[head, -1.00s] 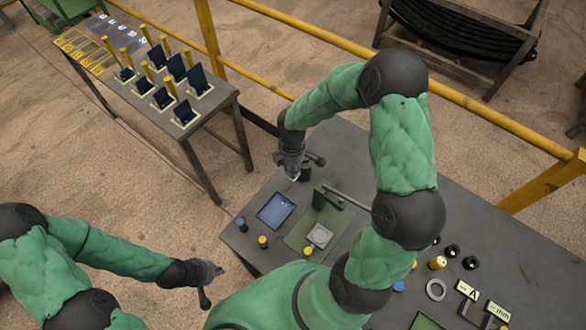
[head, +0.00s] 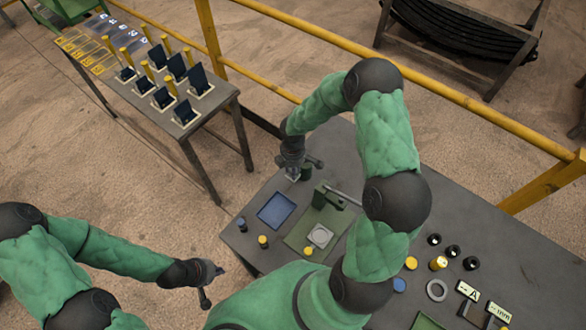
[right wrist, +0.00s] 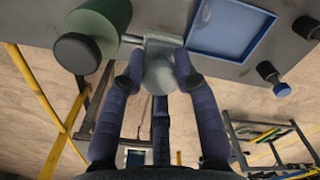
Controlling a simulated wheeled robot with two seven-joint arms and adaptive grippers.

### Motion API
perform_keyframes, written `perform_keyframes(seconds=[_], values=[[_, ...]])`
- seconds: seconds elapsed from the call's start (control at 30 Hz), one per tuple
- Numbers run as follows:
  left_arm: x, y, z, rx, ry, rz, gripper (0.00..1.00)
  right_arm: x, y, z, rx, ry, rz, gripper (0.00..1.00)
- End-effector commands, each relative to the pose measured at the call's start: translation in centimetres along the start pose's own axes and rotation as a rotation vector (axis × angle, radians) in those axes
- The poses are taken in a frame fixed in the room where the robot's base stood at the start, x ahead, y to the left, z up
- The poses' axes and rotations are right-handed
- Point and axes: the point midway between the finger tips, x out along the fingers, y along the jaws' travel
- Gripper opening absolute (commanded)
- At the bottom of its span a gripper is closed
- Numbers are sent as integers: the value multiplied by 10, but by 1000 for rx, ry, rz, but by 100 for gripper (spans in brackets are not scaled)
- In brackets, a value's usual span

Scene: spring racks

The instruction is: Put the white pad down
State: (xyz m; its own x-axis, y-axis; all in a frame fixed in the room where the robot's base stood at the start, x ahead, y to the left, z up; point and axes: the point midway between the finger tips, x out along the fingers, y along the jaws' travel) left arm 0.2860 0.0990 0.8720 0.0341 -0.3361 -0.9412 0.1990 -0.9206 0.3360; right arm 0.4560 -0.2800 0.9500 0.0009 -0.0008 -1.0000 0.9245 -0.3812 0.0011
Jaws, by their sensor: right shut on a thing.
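My right gripper (head: 292,172) is over the far left part of the grey table, just beyond the blue tray (head: 276,211). In the right wrist view, its fingers are shut around a pale grey rounded piece (right wrist: 159,74), with a pale flat block at its far end; I take this to be the white pad. In the head view the pad is mostly hidden by the gripper. Whether it touches the table is hard to tell. The blue tray looks empty, and also shows in the right wrist view (right wrist: 232,26). My left gripper (head: 209,282) is open and empty, left of the table.
Small blue and yellow knobs stand nearby. A yellow rail (head: 440,95) runs behind the table.

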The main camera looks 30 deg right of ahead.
Motion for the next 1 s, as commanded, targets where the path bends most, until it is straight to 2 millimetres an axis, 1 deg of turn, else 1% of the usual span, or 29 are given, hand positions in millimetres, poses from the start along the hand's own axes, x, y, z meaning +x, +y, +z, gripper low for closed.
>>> perform_keyframes(seconds=[0.23, 0.27, 0.3, 0.33, 0.63, 0.77, 0.83, 0.87, 1.0], values=[[7, -2, 0, 0, 0, 0, 0, 8, 0, 0, 0, 0, 0, 0], [6, -2, 0, 0, 0, 0, 0, 7, 0, 0, 0, 0, 0, 39], [6, -2, 0, 0, 0, 0, 0, 7, 0, 0, 0, 0, 0, 51], [6, -2, 0, 0, 0, 0, 0, 6, 0, 0, 0, 0, 0, 55], [5, -2, 0, 0, 0, 0, 0, 6, 0, 0, 0, 0, 0, 55], [1, 0, 0, 0, 0, 0, 0, 1, 0, 0, 0, 0, 0, 55], [-4, 1, 0, 0, 0, 0, 0, -4, 0, 0, 0, 0, 0, 55], [-3, 1, 0, 0, 0, 0, 0, -9, 1, 0, 1, 0, 3, 55], [-4, 2, 0, 0, 0, 0, 0, -36, 1, 0, 0, 0, 4, 55]])
